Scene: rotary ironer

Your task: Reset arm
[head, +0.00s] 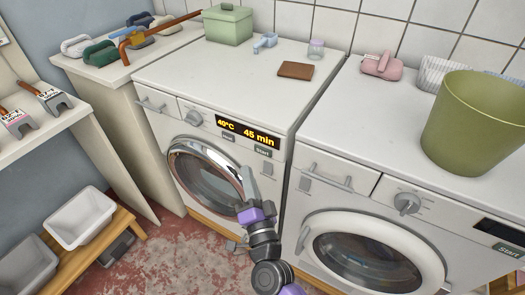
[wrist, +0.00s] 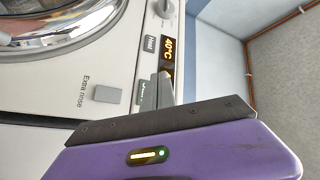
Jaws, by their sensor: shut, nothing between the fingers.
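My gripper (head: 246,172) is shut and empty, in front of the left washing machine (head: 225,85). In the wrist view the picture is turned sideways; the shut fingers (wrist: 163,88) overlap the panel beside the display (wrist: 172,52) and partly hide a button. I cannot tell whether they touch the panel. A grey Extra rinse button (wrist: 107,93) and part of the round door (wrist: 60,25) also show there. The door (head: 208,172) looks shut in the head view.
A second washing machine (head: 375,220) stands close on the right, with a green bucket (head: 475,120) on top. A green box (head: 228,25) and brown sponge-like block (head: 295,70) lie on the left machine. Low on the left, a wooden bench (head: 95,245) holds a white bin (head: 80,218).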

